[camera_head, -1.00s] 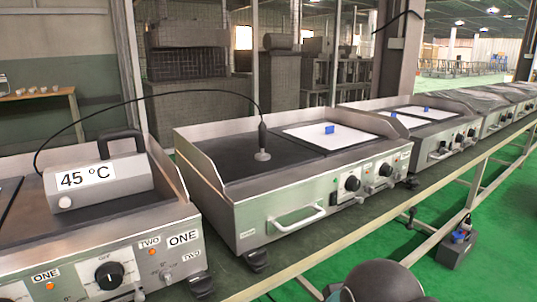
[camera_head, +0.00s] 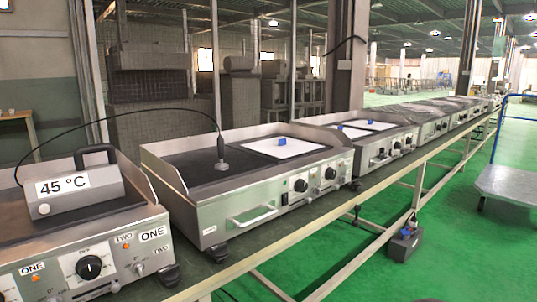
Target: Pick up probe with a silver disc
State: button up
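The probe (camera_head: 221,150) stands upright on the dark left plate of the middle griddle (camera_head: 250,207). It has a dark handle and a silver disc (camera_head: 221,166) at its foot, resting on the plate. A thin black cable arcs from its top to the grey meter box (camera_head: 75,190) at the left, which reads 45 °C. My gripper is not in view.
A white sheet with a blue block (camera_head: 282,147) lies on the griddle's right plate. More griddles run along the bench (camera_head: 305,245) to the right. A flat cart (camera_head: 508,184) stands at the far right.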

aim_at(220, 142)
jog(key=z, duration=0.3)
jog(key=i, duration=0.75)
jog(key=u, duration=1.7)
